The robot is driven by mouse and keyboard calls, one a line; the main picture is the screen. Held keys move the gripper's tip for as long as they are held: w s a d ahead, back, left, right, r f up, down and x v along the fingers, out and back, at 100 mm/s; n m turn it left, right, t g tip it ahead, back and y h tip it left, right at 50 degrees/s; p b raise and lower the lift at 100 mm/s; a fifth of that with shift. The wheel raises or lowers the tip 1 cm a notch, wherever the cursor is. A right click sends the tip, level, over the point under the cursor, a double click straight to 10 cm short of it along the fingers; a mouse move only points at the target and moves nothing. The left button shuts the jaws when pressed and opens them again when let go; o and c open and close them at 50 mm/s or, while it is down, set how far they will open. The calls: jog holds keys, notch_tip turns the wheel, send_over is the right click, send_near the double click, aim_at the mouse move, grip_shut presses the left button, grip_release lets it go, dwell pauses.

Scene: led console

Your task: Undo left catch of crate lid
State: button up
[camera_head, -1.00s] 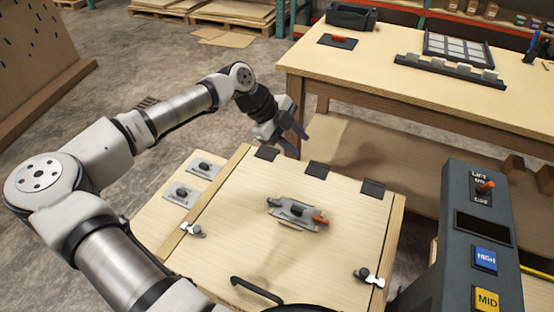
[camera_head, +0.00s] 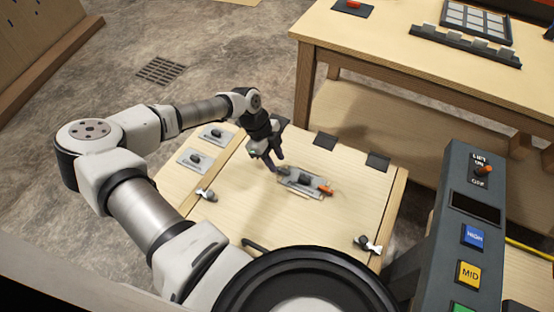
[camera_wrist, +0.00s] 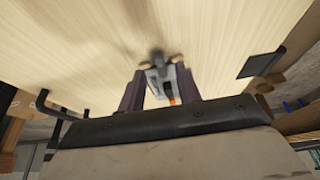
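The pale wooden crate lid (camera_head: 290,225) lies shut in the head view, with a black handle at its front edge. The left catch (camera_head: 206,194), a small grey and black lever, sits at the lid's left edge. The right catch (camera_head: 368,245) sits at the right edge. My gripper (camera_head: 272,165) points down above the lid's back left part, right of and behind the left catch and apart from it. In the wrist view its two dark fingers (camera_wrist: 160,92) are apart. A grey plate with an orange tip shows between them; contact cannot be told.
A grey plate with an orange-tipped lever (camera_head: 305,184) is mid-lid, beside my gripper. Two small knob plates (camera_head: 195,159) lie left of the lid. A control box (camera_head: 468,225) stands right. A wooden table (camera_head: 400,75) stands behind.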

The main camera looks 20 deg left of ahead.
jog(key=shift+x, duration=1.05)
grip_shut()
